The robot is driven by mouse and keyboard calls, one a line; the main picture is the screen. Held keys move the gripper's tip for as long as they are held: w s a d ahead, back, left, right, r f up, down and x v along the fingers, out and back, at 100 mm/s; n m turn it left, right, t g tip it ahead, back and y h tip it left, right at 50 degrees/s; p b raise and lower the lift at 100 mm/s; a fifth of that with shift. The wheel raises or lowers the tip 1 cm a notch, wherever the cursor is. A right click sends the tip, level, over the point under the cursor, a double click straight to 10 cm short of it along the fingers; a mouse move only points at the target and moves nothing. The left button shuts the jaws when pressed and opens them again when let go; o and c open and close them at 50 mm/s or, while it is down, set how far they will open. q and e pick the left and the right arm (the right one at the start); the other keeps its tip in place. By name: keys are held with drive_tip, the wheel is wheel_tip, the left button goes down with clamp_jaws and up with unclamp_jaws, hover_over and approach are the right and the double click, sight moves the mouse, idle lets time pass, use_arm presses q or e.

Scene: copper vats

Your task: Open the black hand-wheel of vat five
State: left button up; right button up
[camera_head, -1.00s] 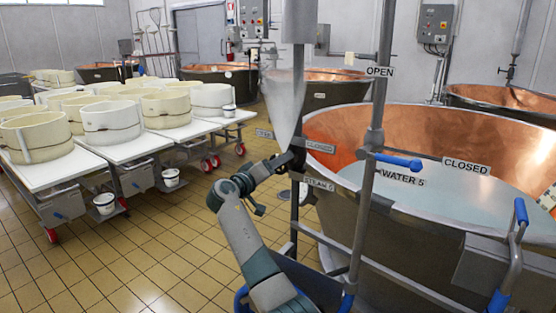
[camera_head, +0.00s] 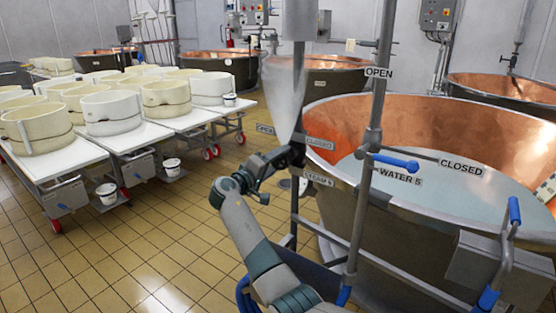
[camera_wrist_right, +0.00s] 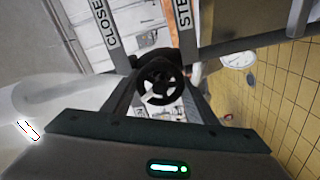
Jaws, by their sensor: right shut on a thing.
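The black hand-wheel (camera_wrist_right: 160,82) shows in the right wrist view, between the two fingers of my right gripper (camera_wrist_right: 158,85), which is shut on it. In the head view my right gripper (camera_head: 291,156) is at the valve on the pipe beside the copper vat (camera_head: 440,108), by the STEAM 5 label (camera_head: 319,179). There the arm hides most of the wheel. CLOSED (camera_head: 319,143) and OPEN plates stand near the valve; the latter is partly hidden. My left gripper is not in view.
A blue-handled lever (camera_head: 397,162) labelled WATER 5 is right of the pipe. Blue-gripped rails (camera_head: 514,211) stand in front of the vat. White tables (camera_head: 75,158) with moulds stand at the left. Tiled floor (camera_head: 150,240) is free between.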

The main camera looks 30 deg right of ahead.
drive_tip(key=shift+f, duration=0.1)
drive_tip(key=o, duration=1.1)
drive_tip(key=shift+c, duration=0.2)
drive_tip(key=shift+a, duration=0.2)
drive_tip(key=shift+s+a, duration=0.1)
drive_tip(key=shift+a, duration=0.15)
use_arm(q)
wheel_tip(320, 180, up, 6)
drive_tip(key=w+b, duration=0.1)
drive_tip(key=b, duration=0.1)
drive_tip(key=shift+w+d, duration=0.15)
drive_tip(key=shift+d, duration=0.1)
use_arm(e)
drive_tip(key=v, duration=1.6)
drive_tip(key=shift+s+a, duration=0.15)
drive_tip(key=shift+a, duration=0.1)
